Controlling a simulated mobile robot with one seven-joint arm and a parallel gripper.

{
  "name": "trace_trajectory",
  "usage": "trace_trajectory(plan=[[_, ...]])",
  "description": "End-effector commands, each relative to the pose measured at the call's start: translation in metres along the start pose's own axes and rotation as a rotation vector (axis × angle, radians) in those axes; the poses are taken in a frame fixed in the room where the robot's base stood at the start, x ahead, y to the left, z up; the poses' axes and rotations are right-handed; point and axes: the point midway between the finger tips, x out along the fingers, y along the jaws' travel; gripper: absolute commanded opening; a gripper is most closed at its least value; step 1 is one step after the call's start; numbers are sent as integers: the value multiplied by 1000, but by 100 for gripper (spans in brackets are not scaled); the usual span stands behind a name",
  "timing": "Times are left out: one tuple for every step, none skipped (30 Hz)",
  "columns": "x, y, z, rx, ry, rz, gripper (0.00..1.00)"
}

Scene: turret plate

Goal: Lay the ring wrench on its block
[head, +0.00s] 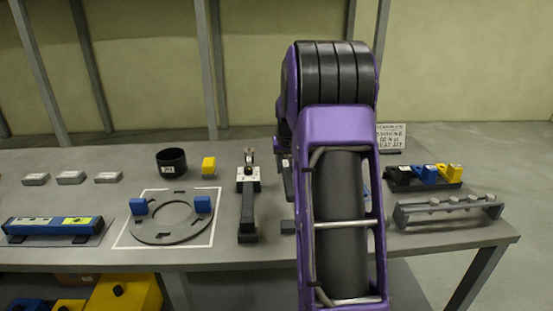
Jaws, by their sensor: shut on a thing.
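My purple arm fills the middle of the head view and hides the part of the bench behind it. My gripper is hidden behind the arm, so its jaws and anything in them do not show. I cannot make out the ring wrench. A flat grey ring plate (140,231) with two blue blocks (139,206) lies inside a white outline on the bench, left of the arm.
The grey bench (100,183) carries a black cup (172,162), a yellow block (208,166), a dark-handled fixture (248,205), and a blue bar (52,227). Right of the arm are a grey rack (448,211), a holder with coloured blocks (424,177) and a sign (391,136).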

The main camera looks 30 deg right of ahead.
Motion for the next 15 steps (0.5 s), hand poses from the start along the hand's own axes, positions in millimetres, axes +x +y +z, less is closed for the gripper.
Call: trace_trajectory(plan=[[-1, 0, -1, 0, 2, 0, 0], [-1, 0, -1, 0, 2, 0, 0], [-1, 0, -1, 0, 2, 0, 0], [-1, 0, -1, 0, 2, 0, 0], [0, 0, 0, 0, 2, 0, 0], [0, 0, 0, 0, 2, 0, 0], [1, 0, 0, 0, 2, 0, 0], [2, 0, 0, 0, 2, 0, 0], [4, 0, 1, 0, 2, 0, 0], [5, 0, 2, 0, 2, 0, 0], [7, 0, 2, 0, 2, 0, 0], [9, 0, 3, 0, 2, 0, 0], [11, 0, 4, 0, 2, 0, 0], [13, 0, 5, 0, 2, 0, 0], [16, 0, 6, 0, 2, 0, 0]])
